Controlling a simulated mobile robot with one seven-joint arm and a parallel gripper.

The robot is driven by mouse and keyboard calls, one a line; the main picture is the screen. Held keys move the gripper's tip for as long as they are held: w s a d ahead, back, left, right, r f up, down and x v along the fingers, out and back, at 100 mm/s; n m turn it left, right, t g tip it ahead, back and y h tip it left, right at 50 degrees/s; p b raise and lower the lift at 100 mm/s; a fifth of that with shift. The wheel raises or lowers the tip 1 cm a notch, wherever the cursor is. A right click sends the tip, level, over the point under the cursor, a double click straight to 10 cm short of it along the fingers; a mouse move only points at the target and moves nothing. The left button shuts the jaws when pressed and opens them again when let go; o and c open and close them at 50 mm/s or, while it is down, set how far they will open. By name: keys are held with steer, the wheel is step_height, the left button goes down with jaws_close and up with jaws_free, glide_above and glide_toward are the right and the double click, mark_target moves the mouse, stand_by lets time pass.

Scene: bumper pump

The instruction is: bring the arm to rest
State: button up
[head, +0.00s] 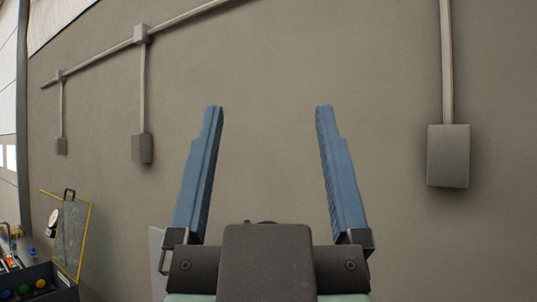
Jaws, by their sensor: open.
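My gripper (269,112) is in the lower middle of the head view, with its two blue fingers pointing up. The fingers are spread wide apart and nothing is between them. Behind them is only the plain grey-brown wall. The dark body of the gripper hides what lies directly below and behind it. The rest of my arm is mostly out of view.
Conduit pipes run along the wall (270,60) to grey boxes, one large box (448,156) at right. At lower left are a yellow-edged clear panel (72,232) and a dark bin (40,284) with coloured round items. Space around the fingers looks free.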

step_height(320, 180, down, 11)
steer(key=b, duration=1)
steer(key=shift+w, duration=0.1)
